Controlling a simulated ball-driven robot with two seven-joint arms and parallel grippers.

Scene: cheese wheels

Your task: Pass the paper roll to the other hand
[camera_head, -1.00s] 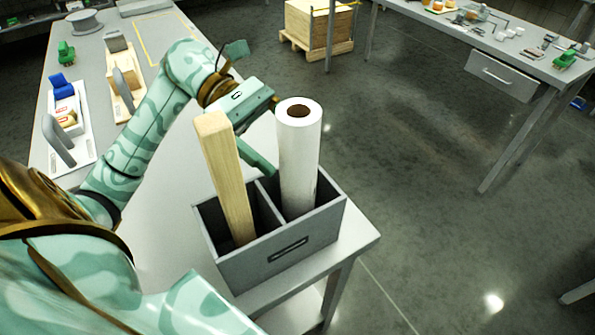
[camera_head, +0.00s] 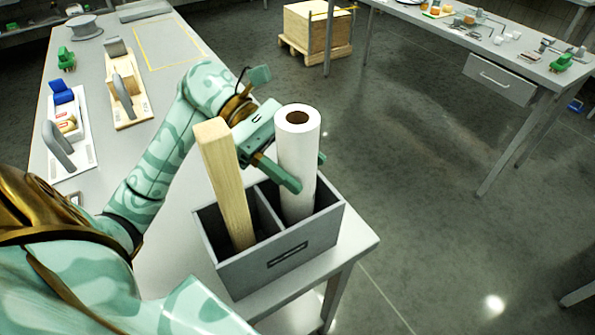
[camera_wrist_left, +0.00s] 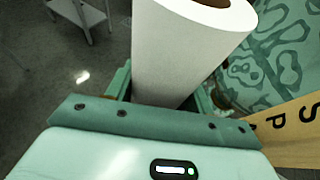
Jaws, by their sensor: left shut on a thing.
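The white paper roll (camera_head: 298,155) stands upright in the right compartment of a grey two-compartment box (camera_head: 283,265). My left gripper (camera_head: 307,172) is shut on the roll at about its middle, with one finger in front of it and the other showing past its right side. In the left wrist view the roll (camera_wrist_left: 185,50) rises between the fingers. Its lower end is hidden by the box in the head view. My right gripper is not in view.
A wooden post (camera_head: 225,180) stands in the left compartment, close beside my left gripper. The box sits at the corner of a grey table (camera_head: 165,262). Wooden and white trays with tools lie further back. Open floor lies to the right.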

